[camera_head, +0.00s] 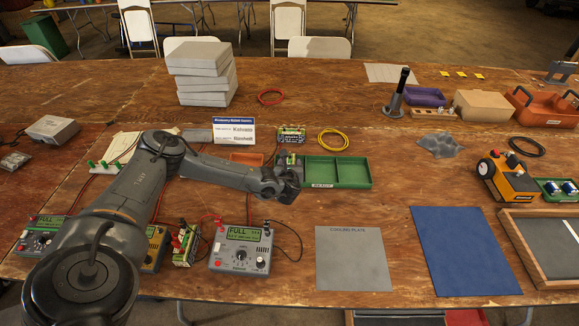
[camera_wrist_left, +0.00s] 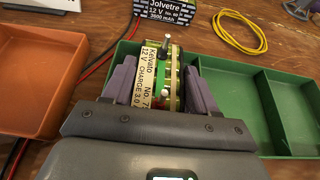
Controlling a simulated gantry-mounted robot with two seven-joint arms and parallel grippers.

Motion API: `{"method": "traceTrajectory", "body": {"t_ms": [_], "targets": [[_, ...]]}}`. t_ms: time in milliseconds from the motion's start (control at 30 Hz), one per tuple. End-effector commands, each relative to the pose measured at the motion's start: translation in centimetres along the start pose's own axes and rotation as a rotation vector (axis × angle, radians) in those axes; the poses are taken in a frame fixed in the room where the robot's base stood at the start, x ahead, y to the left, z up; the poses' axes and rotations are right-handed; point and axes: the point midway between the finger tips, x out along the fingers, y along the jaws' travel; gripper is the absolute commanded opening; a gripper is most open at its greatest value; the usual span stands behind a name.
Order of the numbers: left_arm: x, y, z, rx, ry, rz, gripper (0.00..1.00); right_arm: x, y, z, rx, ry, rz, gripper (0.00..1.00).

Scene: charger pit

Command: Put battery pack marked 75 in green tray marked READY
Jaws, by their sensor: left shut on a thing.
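A green tray (camera_head: 372,172) with compartments lies mid-table, with a small white label on its front edge. In the left wrist view the green tray (camera_wrist_left: 268,105) surrounds the jaws and runs to the right. My left gripper (camera_head: 291,180) is at the tray's left end. In the wrist view its jaws (camera_wrist_left: 162,85) are shut on a battery pack (camera_wrist_left: 150,70) with a cream label reading "Kelvato 12 V" and "No. 7"; the last digit is hidden. The pack stands over or in the left compartment; whether it touches the floor cannot be told. My right gripper is out of view.
Another pack marked Jolvetre (camera_wrist_left: 166,12) stands just behind the tray. An orange tray (camera_wrist_left: 35,75) lies left of it. A yellow cable coil (camera_head: 333,139) lies behind. A charger reading FULL (camera_head: 241,250) and a grey cooling plate (camera_head: 353,258) are in front.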

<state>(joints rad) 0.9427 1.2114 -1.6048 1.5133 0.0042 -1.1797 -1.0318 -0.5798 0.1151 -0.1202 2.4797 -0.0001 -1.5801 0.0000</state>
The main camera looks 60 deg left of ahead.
Motion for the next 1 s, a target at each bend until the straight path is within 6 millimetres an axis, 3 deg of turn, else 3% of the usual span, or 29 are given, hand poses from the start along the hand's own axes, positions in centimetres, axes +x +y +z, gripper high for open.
{"method": "traceTrajectory", "body": {"t_ms": [400,433,500,600,1000], "targets": [[0.21,-0.02,-0.21,-0.005,-0.003,0.001,0.00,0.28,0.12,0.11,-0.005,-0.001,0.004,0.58],[0.19,0.01,-0.40,-0.001,-0.001,0.000,0.59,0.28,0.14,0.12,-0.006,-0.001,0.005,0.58],[0.16,0.01,-0.32,-0.001,-0.001,0.000,0.70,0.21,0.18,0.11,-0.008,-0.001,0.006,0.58],[0.16,0.01,-0.32,-0.001,-0.001,0.000,0.83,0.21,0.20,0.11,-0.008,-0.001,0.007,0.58],[-0.27,0.00,0.03,-0.001,-0.001,0.000,0.83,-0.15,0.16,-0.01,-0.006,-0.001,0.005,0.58]]}}
